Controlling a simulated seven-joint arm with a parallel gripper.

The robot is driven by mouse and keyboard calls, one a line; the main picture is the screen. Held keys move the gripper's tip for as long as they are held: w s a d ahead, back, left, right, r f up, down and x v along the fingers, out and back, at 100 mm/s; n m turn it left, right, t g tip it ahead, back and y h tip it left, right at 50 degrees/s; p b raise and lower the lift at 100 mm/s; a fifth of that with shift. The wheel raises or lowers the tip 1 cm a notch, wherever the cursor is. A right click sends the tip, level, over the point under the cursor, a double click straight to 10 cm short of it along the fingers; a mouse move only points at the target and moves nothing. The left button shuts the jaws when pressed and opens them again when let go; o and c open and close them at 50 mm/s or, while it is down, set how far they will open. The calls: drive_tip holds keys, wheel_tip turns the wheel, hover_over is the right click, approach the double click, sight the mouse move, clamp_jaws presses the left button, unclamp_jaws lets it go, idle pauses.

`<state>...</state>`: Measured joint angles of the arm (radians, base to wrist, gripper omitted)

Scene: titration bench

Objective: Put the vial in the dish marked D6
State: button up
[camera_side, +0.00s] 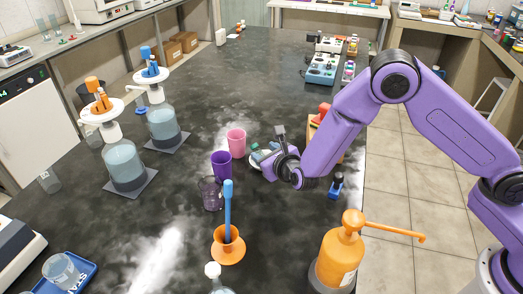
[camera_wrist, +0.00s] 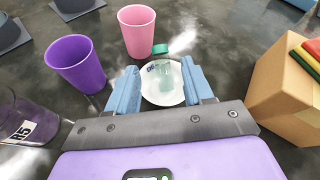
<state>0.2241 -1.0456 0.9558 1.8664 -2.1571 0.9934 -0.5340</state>
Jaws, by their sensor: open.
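A white round dish (camera_wrist: 148,92) lies on the dark bench between my fingers in the wrist view. Small dark marking shows on it, but I cannot read it surely. A pale green, see-through shape (camera_wrist: 166,81), which looks like the vial, appears in the dish between the fingers. A small green piece (camera_wrist: 160,48) shows just beyond the dish rim; I cannot tell whether it is the vial's cap. My gripper (camera_wrist: 160,67) is open, its blue fingers on either side of the dish. In the side view my gripper (camera_side: 265,152) is low over the bench and partly hides the dish.
A pink cup (camera_wrist: 137,32) and a purple cup (camera_wrist: 77,65) stand close beyond and left of my gripper. A clear purple-tinted beaker (camera_wrist: 25,125) is at the left. An orange funnel-shaped holder (camera_side: 228,249) is nearer the side camera.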

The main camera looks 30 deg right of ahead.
drive_tip(key=shift+s+r, duration=0.1)
drive_tip(key=shift+s, duration=0.25)
drive_tip(key=s+d+r+m+g+h, duration=0.25)
drive_tip(key=s+d+r+m, duration=0.25)
drive_tip(key=d+r+m, duration=0.25)
drive_tip(key=s+d+r+m+g, duration=0.2)
drive_tip(key=s+m, duration=0.4)
drive_tip(key=s, duration=0.4)
drive_tip(key=s+d+r+m+g, duration=0.1)
drive_tip(key=s+d+m+g, duration=0.3)
drive_tip(key=s, duration=0.5)
drive_tip(key=d+m, duration=0.2)
drive_tip(key=d, duration=0.1)
drive_tip(key=shift+s+r+m+h, duration=0.35)
drive_tip(key=shift+o, duration=0.6)
drive_tip(key=s+d+r+m+g+y, duration=0.1)
drive_tip(key=s+m+g+y, duration=0.3)
drive_tip(key=s, duration=1)
drive_tip(key=shift+s+m+g, duration=0.2)
drive_tip(key=shift+m+g, duration=0.25)
drive_tip(key=shift+m, duration=0.45)
drive_tip(key=shift+d+r, duration=0.1)
